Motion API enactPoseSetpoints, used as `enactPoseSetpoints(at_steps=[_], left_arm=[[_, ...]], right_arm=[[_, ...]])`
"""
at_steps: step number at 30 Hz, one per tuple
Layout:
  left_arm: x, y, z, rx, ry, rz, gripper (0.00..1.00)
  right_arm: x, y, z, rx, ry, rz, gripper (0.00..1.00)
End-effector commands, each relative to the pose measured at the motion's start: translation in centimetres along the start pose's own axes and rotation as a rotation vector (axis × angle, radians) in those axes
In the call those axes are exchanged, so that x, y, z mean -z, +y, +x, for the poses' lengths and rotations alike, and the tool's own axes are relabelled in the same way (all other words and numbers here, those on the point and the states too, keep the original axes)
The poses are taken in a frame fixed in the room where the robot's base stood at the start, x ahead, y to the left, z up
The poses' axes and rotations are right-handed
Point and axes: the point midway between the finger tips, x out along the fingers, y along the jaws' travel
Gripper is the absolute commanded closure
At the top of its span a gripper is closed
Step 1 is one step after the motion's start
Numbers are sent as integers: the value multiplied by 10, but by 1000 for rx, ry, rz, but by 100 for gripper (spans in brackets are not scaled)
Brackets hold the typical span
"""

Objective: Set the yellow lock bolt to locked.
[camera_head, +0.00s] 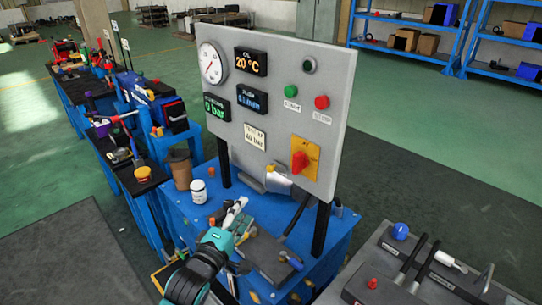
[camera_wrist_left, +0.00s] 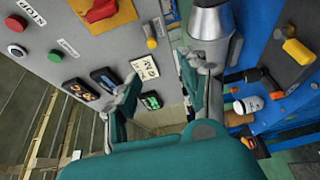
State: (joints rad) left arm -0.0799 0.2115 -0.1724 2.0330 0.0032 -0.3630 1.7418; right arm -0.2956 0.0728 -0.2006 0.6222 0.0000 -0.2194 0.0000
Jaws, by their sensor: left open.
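A small yellow knob (camera_head: 270,168), likely the lock bolt, sits near the lower edge of the grey panel (camera_head: 235,140). It also shows near the panel edge in the left wrist view (camera_wrist_left: 151,43); whether it is locked cannot be told. A second yellow handle (camera_wrist_left: 299,52) stands on a dark block at the right of the wrist view. My left gripper (camera_head: 236,211) is open, with nothing between its fingers (camera_wrist_left: 160,78), below and in front of the panel. My right gripper is not seen.
The panel stands on dark posts above a blue bench (camera_head: 335,240). A grey metal cylinder (camera_wrist_left: 210,20) is close to the left gripper. A white bottle (camera_head: 198,191) and brown cup (camera_head: 180,168) stand left. A grey tool-covered surface (camera_head: 390,285) is at lower right.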

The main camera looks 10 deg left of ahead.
Motion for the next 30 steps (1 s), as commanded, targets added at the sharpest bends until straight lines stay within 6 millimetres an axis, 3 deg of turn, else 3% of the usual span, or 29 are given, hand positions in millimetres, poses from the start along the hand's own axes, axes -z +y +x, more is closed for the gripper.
enactPoseSetpoints(at_steps=[4,8,15,24,30], left_arm=[[-1,11,3,-19,-3,-23,55],[-1,13,18,-21,-3,-22,55],[-1,14,69,-19,-2,-19,55],[-1,14,133,-18,-2,-20,55],[-1,13,161,-18,-2,-19,55]], right_arm=[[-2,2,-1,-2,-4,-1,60],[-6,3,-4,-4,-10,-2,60],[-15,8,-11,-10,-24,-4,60],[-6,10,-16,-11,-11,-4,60],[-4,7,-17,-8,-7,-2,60]])
